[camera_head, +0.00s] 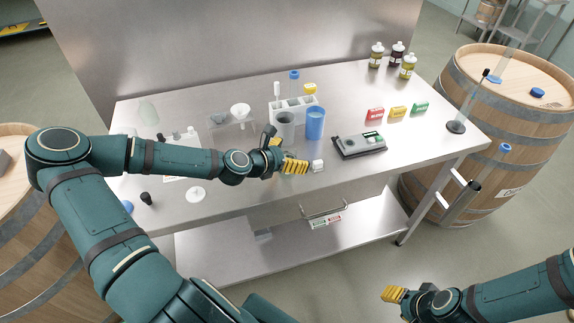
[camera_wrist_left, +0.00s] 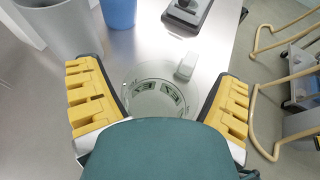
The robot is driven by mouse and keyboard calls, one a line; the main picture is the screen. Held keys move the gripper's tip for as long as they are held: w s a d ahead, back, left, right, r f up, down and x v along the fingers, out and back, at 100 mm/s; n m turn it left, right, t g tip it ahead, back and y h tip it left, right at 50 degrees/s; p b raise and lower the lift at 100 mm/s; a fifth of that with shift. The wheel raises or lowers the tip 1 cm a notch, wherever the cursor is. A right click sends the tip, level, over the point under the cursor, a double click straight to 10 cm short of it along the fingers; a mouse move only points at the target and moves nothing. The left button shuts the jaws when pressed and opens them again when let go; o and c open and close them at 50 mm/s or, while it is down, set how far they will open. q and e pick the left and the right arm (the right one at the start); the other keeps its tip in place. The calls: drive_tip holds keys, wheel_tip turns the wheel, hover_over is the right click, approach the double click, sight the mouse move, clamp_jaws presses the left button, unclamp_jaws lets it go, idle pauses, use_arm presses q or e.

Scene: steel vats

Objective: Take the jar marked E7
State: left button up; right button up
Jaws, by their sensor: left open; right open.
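A clear glass jar (camera_wrist_left: 158,95) stands on the steel table in the left wrist view, with dark-marked labels that seem to read E7. My left gripper (camera_head: 294,166) is open above the table's front part. In the left wrist view its yellow fingers lie left and right of the jar, and no contact shows. The near side of the jar is hidden behind the gripper's body; in the head view the gripper largely covers it. My right gripper (camera_head: 393,294) is empty, low at the bottom right, away from the table.
Behind are a grey cup (camera_head: 285,126), a blue cup (camera_head: 315,124) and a white rack (camera_head: 293,104). A dark device (camera_head: 359,146) lies to the right. The table's front edge is near.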

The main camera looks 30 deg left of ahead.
use_arm(q)
drive_tip(key=shift+c, duration=0.2)
drive_tip(key=c, duration=1.3)
